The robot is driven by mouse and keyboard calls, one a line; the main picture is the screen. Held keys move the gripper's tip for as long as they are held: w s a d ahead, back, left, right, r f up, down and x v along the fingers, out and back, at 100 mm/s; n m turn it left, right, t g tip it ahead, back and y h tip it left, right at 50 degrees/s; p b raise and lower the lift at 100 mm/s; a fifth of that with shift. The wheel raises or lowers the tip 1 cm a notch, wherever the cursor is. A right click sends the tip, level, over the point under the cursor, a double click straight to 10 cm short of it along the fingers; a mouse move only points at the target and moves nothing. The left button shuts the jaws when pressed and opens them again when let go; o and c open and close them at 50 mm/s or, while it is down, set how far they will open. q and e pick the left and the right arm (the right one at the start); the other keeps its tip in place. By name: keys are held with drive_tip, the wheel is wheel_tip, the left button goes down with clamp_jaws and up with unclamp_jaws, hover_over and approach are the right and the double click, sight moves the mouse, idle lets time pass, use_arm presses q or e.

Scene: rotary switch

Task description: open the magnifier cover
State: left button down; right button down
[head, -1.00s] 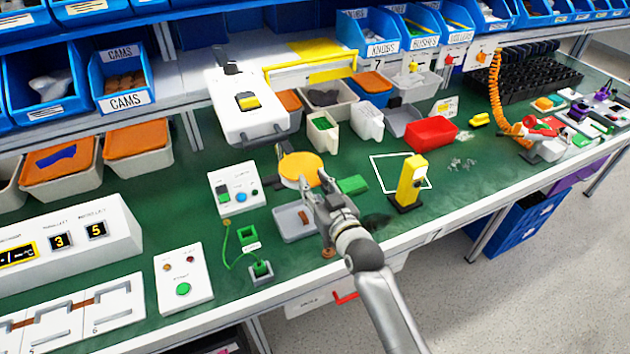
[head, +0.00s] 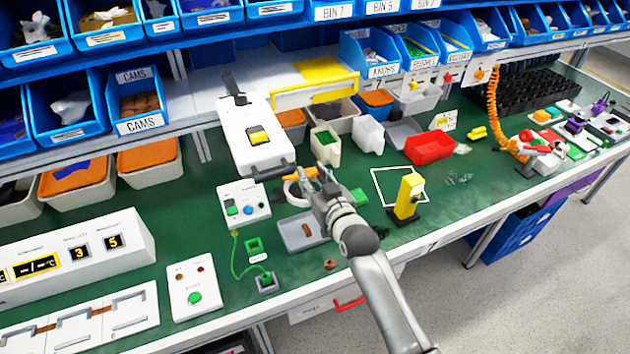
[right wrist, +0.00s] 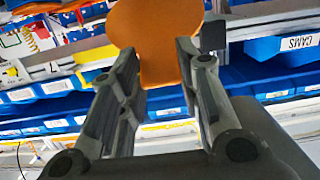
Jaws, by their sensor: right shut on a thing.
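The magnifier's orange cover (head: 301,174) stands raised and nearly edge-on above the white magnifier ring (head: 288,191), and the ring is partly bared. My right gripper (head: 317,183) is at the cover's right side and is shut on it. In the right wrist view the orange cover (right wrist: 146,38) rises as a broad, flat piece between the two fingers of the gripper (right wrist: 158,58). The fingers hide part of the ring and the hinge in the head view. My left gripper is not in view.
A grey tray (head: 292,240) lies just in front of the magnifier. A white button box (head: 243,204) is to its left, and a yellow upright device (head: 408,197) stands to the right of my arm. A white case (head: 253,137) and bins stand behind.

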drive_tip(key=shift+w+r, duration=0.2)
drive_tip(key=shift+r, duration=0.3)
drive_tip(key=c, duration=1.3)
unclamp_jaws()
drive_tip(key=shift+o, duration=1.2)
drive_tip(key=shift+a+f, duration=0.1)
drive_tip(key=shift+f, duration=0.1)
drive_tip(key=v, duration=1.2)
drive_tip(key=shift+s, duration=0.1)
drive_tip(key=shift+f, duration=0.1)
